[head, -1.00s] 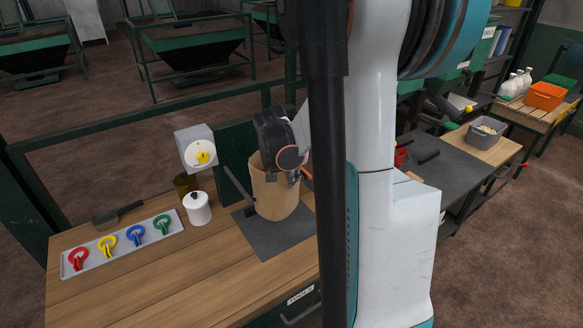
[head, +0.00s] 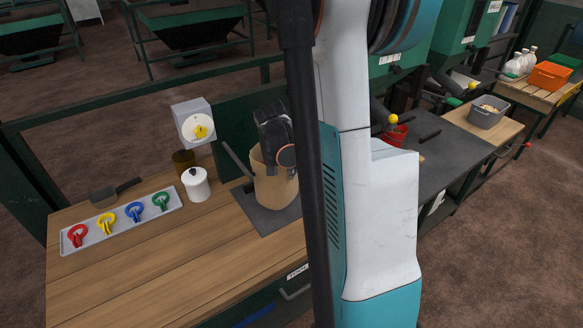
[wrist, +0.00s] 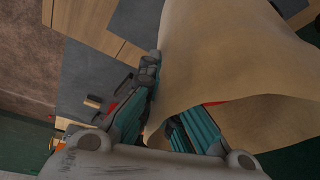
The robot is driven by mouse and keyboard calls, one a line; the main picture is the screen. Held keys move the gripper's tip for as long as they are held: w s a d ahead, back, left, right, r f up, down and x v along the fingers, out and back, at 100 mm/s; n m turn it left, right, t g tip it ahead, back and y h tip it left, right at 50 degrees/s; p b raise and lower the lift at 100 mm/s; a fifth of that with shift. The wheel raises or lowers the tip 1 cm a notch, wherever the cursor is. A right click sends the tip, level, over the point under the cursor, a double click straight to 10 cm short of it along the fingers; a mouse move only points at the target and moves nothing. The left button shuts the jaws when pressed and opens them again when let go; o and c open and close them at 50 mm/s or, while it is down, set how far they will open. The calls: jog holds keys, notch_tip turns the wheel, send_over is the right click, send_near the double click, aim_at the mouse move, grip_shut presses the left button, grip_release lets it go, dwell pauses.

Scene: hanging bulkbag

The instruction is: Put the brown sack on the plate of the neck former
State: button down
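The brown sack (head: 272,183) stands upright, open end up, over a dark grey plate (head: 262,224) on the left wooden bench. I cannot tell whether its bottom touches the plate, or for certain that this plate belongs to the neck former. My gripper (head: 284,168) is at the sack's upper rim, pointing down. In the wrist view the sack (wrist: 215,55) fills the upper right. My gripper's fingers (wrist: 168,112) lie on either side of the sack's wall near its edge and appear closed on it. The fingertips are partly hidden by the sack.
A black lever (head: 238,161) rises left of the sack. A white lidded jar (head: 196,185), a brown pot (head: 184,162) and a grey box with yellow knob (head: 196,124) stand nearby. A tray (head: 172,211) holds coloured clips. A dark-topped bench (head: 450,160) lies to the right.

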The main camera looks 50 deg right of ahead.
jog(key=shift+f, duration=0.1)
jog(key=c, duration=1.8)
grip_release()
jog(key=p+v, duration=0.3)
jog(key=v, duration=0.9)
jog(key=shift+p, duration=0.35)
